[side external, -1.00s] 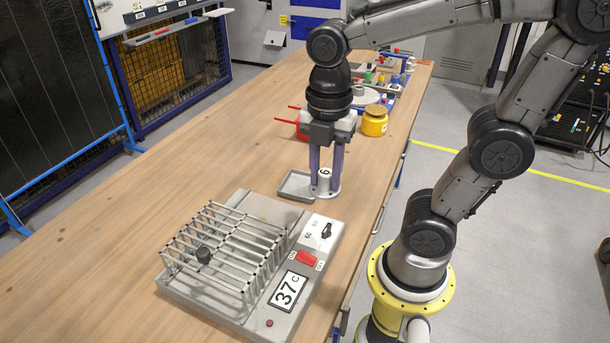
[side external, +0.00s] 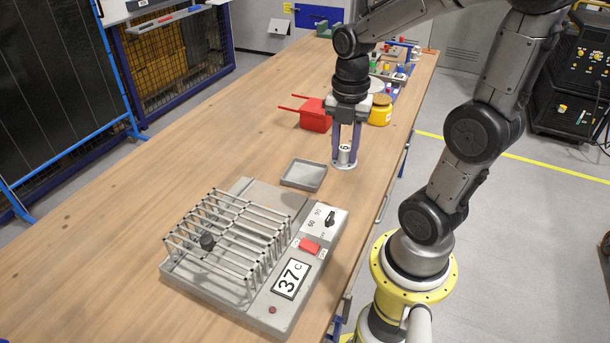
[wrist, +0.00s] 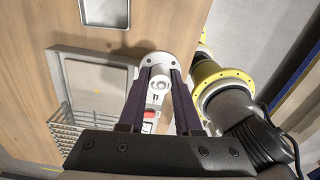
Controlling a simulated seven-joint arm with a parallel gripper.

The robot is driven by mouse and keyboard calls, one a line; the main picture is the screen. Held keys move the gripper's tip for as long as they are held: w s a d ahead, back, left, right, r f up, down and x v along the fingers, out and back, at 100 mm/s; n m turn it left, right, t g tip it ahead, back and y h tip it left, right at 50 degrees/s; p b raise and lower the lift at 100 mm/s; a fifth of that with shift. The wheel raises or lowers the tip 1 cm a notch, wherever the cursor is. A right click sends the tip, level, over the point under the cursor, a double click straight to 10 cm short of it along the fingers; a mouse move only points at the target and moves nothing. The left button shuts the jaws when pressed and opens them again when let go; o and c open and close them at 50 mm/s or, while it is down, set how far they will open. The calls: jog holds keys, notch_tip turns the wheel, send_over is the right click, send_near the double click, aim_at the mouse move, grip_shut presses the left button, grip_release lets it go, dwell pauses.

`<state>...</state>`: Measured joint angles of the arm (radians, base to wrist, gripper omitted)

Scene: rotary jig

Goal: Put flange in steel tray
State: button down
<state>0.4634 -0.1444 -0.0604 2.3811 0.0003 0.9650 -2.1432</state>
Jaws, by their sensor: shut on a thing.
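The flange (side external: 344,163) is a pale grey part with a round, bolt-holed base and an upright hub marked with a digit. My gripper (side external: 346,148) is shut on its hub from above, and the flange stays upright. The wrist view shows the flange (wrist: 157,60) between the purple fingers (wrist: 160,82). The steel tray (side external: 304,187) is a shallow, empty rectangular tray on the bench, left of and a little nearer than the flange. Part of the tray also shows at the top of the wrist view (wrist: 105,25). The flange seems held above the bench; its exact height is unclear.
A heater unit with a wire rack (side external: 228,240) and a 37 C display stands in front of the tray. Small parts sit farther back. The bench left of the tray is clear.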

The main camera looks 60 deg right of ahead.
jog(key=shift+w+d+f, duration=0.15)
jog(key=shift+d, duration=0.1)
jog(key=w+d+f, duration=0.4)
jog(key=w, duration=0.4)
send_over(305, 176)
jog(key=f, duration=0.5)
jog(key=shift+s+a, duration=0.1)
jog(key=shift+s, duration=0.1)
jog(key=shift+w+f, duration=0.15)
jog(key=shift+f, duration=0.15)
jog(key=shift+w+f, duration=0.1)
jog(key=shift+f, duration=1.45)
jog(key=shift+f, duration=0.15)
jog(key=c, duration=0.6)
grip_release()
